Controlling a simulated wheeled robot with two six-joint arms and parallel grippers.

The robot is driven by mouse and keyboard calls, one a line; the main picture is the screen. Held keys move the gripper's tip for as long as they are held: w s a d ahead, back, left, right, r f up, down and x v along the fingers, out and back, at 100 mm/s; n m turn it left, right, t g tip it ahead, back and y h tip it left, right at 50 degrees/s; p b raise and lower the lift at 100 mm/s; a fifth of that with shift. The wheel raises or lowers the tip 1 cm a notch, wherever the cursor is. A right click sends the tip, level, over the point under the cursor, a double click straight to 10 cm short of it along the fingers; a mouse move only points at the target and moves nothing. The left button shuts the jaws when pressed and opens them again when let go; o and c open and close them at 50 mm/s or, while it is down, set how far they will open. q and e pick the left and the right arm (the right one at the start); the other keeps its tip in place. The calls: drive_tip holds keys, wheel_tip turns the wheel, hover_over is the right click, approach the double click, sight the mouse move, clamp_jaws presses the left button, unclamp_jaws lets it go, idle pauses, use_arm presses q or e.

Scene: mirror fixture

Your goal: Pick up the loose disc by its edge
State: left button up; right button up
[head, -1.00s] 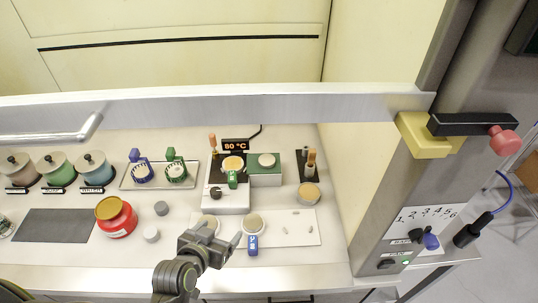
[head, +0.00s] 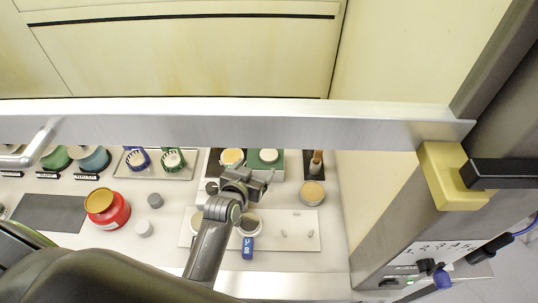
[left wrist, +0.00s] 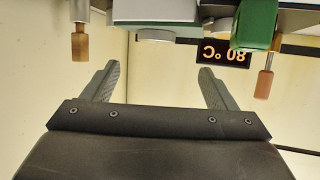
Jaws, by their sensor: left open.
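My left gripper (head: 262,181) is open and empty, above the front of the hotplate area. Its two fingers also show in the left wrist view (left wrist: 158,85), with nothing between them. Several round discs are in the head view, and I cannot tell for sure which is the loose one. A tan disc (head: 312,192) lies right of the gripper. A pale disc (head: 269,155) is on the green block (head: 291,158), just beyond the gripper. Another pale disc (head: 250,219) sits in a blue-handled holder (head: 248,246) on the white plate (head: 300,240), partly behind my arm. My right gripper is not in view.
A yellowish disc (head: 232,156) is on the hotplate, partly covered by my arm. A metal bar (head: 300,132) crosses above the bench; a post with a yellow block (head: 450,178) stands right.

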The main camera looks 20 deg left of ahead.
sight(269, 154)
use_arm(q)
drive_tip(key=b+x, duration=0.2)
drive_tip(key=x, duration=0.2)
drive_tip(key=shift+f, duration=0.1)
drive_tip(key=b+x, duration=0.2)
drive_tip(key=b, duration=0.1)
drive_tip(key=b+x, duration=0.1)
drive_tip(key=x, duration=0.1)
drive_tip(key=shift+d+f, duration=0.3)
drive_tip(key=shift+d, duration=0.05)
drive_tip(key=shift+w+b, duration=0.45)
drive_tip(key=shift+b, duration=0.15)
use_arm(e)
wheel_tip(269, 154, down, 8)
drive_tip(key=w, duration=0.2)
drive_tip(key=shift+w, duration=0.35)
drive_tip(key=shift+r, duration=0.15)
use_arm(q)
drive_tip(key=shift+c, duration=0.4)
drive_tip(key=c, duration=1)
drive_tip(key=shift+c, duration=0.2)
